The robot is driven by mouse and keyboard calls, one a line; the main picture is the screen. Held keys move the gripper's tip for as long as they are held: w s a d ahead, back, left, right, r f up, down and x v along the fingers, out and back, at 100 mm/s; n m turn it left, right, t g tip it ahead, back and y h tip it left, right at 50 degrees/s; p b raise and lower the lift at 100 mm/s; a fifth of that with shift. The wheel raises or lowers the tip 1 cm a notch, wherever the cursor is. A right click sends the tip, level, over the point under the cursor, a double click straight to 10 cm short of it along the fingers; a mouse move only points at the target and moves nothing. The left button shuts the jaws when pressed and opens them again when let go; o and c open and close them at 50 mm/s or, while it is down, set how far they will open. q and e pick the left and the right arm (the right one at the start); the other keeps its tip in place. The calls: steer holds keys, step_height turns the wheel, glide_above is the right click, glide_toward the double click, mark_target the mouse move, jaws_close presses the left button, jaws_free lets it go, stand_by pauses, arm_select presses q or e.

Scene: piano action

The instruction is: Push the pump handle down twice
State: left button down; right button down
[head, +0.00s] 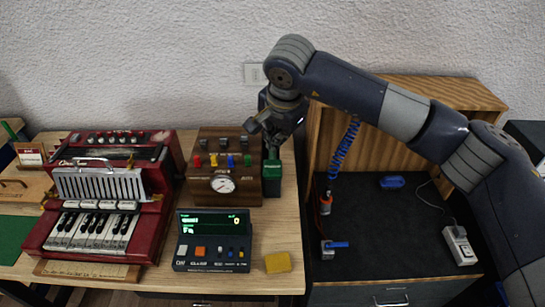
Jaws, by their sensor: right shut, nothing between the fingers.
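My right gripper (270,134) is shut and points down above a green-topped block (272,172) at the right end of a wooden box. The gripper hides what stands on top of this block, so I cannot tell a pump handle there or whether the fingers touch it. The wooden box (208,147) has a round white gauge (222,184) and several coloured levers. My left gripper is not in view.
A red accordion (150,233) stands at the left. A dark counter device (212,253) with a lit green display and a yellow block (278,262) are in front. At right, a dark bench (375,240) holds a blue coiled cord (345,147) and a power strip (459,245).

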steer(key=shift+w+r+p, duration=0.35)
steer(key=shift+r+p, duration=0.05)
steer(key=shift+r, duration=0.35)
steer(key=shift+w+r+p, duration=0.3)
steer(key=shift+r+p, duration=0.15)
steer(key=shift+r, duration=0.35)
steer(key=shift+w+r+p, duration=0.35)
steer(key=shift+r+p, duration=0.05)
steer(key=shift+r, duration=0.35)
